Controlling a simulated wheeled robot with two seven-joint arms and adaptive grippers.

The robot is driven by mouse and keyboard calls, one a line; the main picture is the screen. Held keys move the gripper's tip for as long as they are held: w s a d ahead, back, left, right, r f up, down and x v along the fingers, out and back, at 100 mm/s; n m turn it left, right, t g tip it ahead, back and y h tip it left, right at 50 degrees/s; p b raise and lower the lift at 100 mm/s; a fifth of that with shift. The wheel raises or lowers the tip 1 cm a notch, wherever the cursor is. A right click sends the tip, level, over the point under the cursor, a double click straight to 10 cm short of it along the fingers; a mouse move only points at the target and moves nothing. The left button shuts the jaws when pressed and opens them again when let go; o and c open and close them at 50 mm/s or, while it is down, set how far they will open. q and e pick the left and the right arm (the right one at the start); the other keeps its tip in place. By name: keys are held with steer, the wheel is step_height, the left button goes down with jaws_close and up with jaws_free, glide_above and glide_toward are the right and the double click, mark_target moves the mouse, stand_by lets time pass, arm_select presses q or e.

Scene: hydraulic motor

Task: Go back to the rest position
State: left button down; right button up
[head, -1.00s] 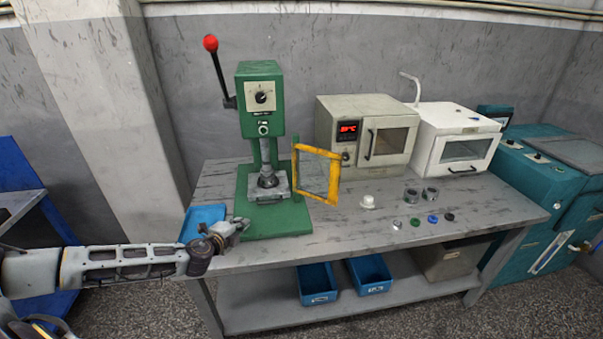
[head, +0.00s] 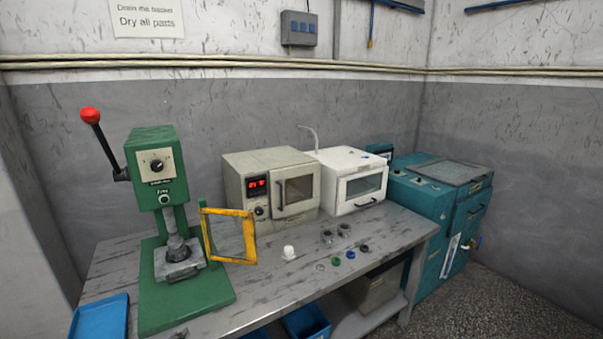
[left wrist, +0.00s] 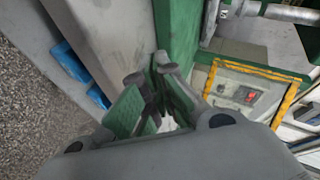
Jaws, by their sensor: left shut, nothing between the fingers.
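My left gripper (left wrist: 160,65) shows in the left wrist view, with its fingers close together and nothing held. It is near the green press (left wrist: 180,30) and its yellow-framed guard (left wrist: 245,68). The green press (head: 155,155) stands at the bench's left, with a red-knobbed lever raised. My right gripper is in neither view.
The workbench (head: 255,295) carries a blue tray (head: 100,318), a yellow-framed guard (head: 230,256), a beige oven (head: 248,170), a white machine (head: 350,155), a white part (head: 289,253) and several small rings. A teal machine (head: 420,200) stands at the right. Blue bins (head: 306,322) sit below.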

arm_select(q)
steer(key=s+d+f+n+g+h, duration=0.15)
steer(key=s+d+n+g, duration=0.35)
steer(key=s, duration=0.5)
steer(key=s+d+f+n+g+h, duration=0.1)
steer(key=s+d+f+n+g, duration=0.1)
steer(key=s+d+n+g, duration=0.65)
steer(key=s+a+f+m+t, duration=0.2)
steer(key=f, duration=1.4)
steer(key=s+a+f+m+t, duration=0.2)
steer(key=f, duration=1.5)
steer(key=s+a+f, duration=0.3)
steer(key=s+f, duration=0.6)
steer(key=s, duration=0.1)
steer(key=s+a+f+g, duration=0.1)
steer(key=s+a+f, duration=0.2)
steer(key=s+f, duration=0.7)
steer(key=shift+s+a+f+y, duration=0.15)
steer(key=shift+s+a+y, duration=0.2)
steer(key=shift+s+y, duration=0.15)
steer(key=shift+g, duration=0.35)
